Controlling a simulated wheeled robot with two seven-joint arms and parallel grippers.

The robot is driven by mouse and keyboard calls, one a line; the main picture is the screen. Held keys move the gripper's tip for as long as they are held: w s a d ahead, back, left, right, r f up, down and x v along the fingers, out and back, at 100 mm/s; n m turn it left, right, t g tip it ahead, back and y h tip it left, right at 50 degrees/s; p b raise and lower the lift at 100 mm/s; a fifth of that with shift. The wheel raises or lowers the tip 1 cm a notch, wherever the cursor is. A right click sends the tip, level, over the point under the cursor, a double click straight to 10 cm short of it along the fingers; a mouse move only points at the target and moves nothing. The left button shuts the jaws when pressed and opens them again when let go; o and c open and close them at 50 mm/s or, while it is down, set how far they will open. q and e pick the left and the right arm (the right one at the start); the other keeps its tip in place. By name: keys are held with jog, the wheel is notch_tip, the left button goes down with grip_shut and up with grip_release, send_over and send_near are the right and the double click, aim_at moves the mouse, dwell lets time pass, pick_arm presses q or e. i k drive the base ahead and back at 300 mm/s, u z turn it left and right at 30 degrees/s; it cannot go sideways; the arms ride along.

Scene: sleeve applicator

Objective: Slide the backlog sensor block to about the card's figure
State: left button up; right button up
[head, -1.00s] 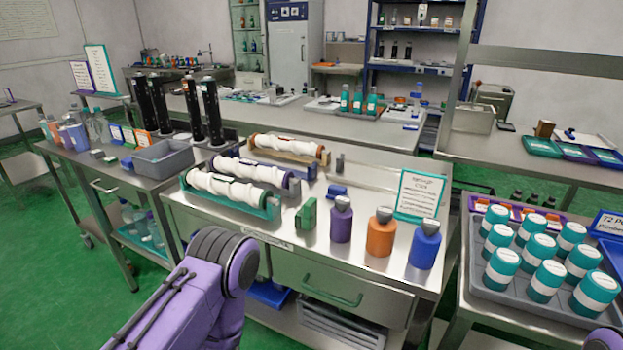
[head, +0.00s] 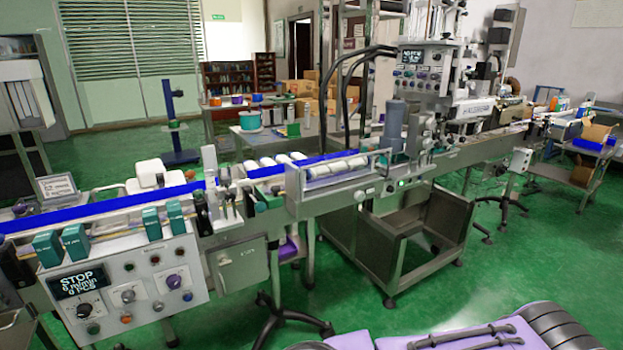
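Several teal sensor blocks sit on the rail along the conveyor's near side, at the left. One pair, a left block (head: 47,248) and a block beside it (head: 75,241), stands above the control panel's display. Another pair, a block (head: 152,223) and its neighbour (head: 175,214), stands further right. Their labels are too small to read, so I cannot tell which is the backlog one. A small framed card (head: 57,187) stands behind the conveyor at the left; its text is unreadable. Neither gripper is in view; only purple links of mine show at the bottom right.
The control panel (head: 128,285) hangs below the rail, its display reading STOP. The blue conveyor belt (head: 100,205) carries white bottles further right, near clear guards. A metal cart (head: 425,240) stands beneath the machine. Green floor is open in front.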

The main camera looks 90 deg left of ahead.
aim_at(226, 180)
jog(key=u, duration=3.5)
jog(key=k, duration=0.25)
jog(key=z, duration=0.2)
jog(key=i, duration=0.95)
jog(key=u, duration=0.5)
